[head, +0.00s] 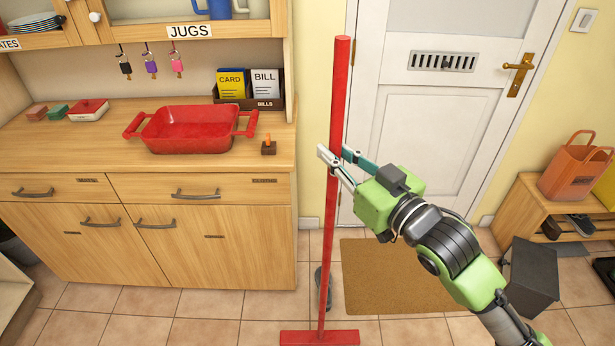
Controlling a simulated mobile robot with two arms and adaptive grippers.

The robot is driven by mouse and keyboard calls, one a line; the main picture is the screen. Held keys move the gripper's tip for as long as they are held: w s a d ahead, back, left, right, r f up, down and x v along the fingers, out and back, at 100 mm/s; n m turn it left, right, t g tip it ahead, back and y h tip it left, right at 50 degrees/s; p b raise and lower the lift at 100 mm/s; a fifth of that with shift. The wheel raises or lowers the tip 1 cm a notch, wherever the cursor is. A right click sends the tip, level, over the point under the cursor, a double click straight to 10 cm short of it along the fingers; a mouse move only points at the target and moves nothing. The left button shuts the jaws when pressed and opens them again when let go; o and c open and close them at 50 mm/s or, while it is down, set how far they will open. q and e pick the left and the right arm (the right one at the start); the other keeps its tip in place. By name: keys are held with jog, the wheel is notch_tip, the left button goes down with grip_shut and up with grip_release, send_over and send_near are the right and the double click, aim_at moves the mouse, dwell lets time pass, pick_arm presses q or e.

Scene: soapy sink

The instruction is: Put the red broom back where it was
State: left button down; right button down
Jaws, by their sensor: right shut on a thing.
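The red broom (329,217) stands nearly upright, with a long red handle and a wide red head at the bottom of the view. Its head is at or just above the tiled floor; I cannot tell which. My right gripper (337,160) is shut on the upper part of the handle, its arm coming in from the lower right. The handle passes in front of the wall strip and the white door frame. My left gripper is not in view.
A wooden cabinet (216,205) with a red dish (190,130) on top stands left of the broom. A white door (437,125) and brown mat (395,277) lie behind. A dark grey box (530,277) and a shoe bench (515,215) are at the right.

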jog(key=w+a+f+p, duration=0.1)
jog(key=w+a+f, duration=0.3)
jog(key=f, duration=0.5)
jog(key=shift+a+f, duration=0.15)
jog(key=shift+a, duration=0.4)
jog(key=c, duration=2.3)
grip_release()
jog(key=shift+f, duration=0.3)
jog(key=o, duration=0.3)
jog(key=shift+o, duration=0.2)
jog(key=shift+r, duration=0.15)
